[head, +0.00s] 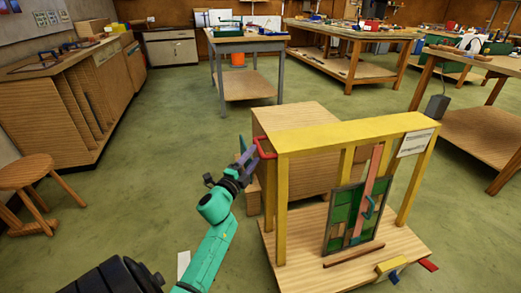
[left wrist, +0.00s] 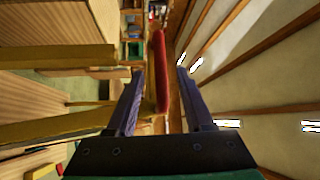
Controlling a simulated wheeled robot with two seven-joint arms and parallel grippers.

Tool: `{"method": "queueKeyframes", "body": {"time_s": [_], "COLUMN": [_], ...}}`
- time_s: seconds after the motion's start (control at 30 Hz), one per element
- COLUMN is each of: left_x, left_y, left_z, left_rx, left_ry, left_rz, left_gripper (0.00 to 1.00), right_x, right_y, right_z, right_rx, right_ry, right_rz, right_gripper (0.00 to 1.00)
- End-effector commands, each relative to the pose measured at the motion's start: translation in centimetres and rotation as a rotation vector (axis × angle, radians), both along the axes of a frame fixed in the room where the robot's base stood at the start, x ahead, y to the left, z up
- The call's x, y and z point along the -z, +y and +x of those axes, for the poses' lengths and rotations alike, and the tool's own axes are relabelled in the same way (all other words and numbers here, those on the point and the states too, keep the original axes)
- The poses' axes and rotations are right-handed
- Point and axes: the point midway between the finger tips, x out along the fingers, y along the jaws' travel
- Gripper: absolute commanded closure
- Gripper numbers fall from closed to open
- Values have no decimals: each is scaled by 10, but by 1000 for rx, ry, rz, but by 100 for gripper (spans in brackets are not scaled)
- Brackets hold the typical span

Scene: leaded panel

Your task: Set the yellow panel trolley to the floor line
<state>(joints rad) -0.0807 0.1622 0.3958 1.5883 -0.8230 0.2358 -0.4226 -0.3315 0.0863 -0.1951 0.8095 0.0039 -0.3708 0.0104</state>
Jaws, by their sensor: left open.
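The yellow panel trolley (head: 350,132) stands on the floor at the centre right in the head view, with a wooden base (head: 300,268). A green and brown leaded panel (head: 343,207) stands upright in it. A red handle (head: 265,152) sticks out at its upper left corner. My left gripper (head: 247,160) is open at this handle. In the left wrist view the red handle (left wrist: 161,70) lies between the two spread fingers, with gaps visible on both sides. A white strip (head: 183,264) lies on the floor; I cannot tell whether it is the floor line. My right gripper does not show.
A large wooden box (head: 295,117) stands behind the trolley. A stool (head: 25,176) and a wooden cabinet (head: 75,105) are at the left. Workbenches (head: 245,40) stand at the back and right. Green floor (head: 165,140) is clear between cabinet and trolley.

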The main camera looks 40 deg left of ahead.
Motion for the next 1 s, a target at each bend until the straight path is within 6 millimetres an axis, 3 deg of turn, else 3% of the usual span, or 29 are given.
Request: {"method": "queueKeyframes", "body": {"time_s": [0.1, 0.2, 0.5, 0.57, 0.63, 0.67, 1.0], "left_x": [-3, -4, -5, -5, -5, -5, -5], "left_y": [5, 7, 8, 8, 8, 8, 8], "left_z": [26, 39, 45, 45, 45, 45, 44], "left_rx": [-1, 0, -1, 0, 0, 0, 1], "left_ry": [-2, 0, 2, 2, 2, 2, 2], "left_rz": [-1, -2, -1, -2, -2, -2, -2], "left_gripper": [48, 48, 48, 67, 94, 100, 100], "right_x": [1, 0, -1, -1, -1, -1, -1], "right_y": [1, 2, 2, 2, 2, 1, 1], "right_z": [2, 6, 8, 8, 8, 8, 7], "right_rx": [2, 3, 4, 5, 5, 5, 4], "right_ry": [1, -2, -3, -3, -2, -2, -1], "right_rz": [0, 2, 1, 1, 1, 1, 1], "right_gripper": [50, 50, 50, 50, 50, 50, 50]}}
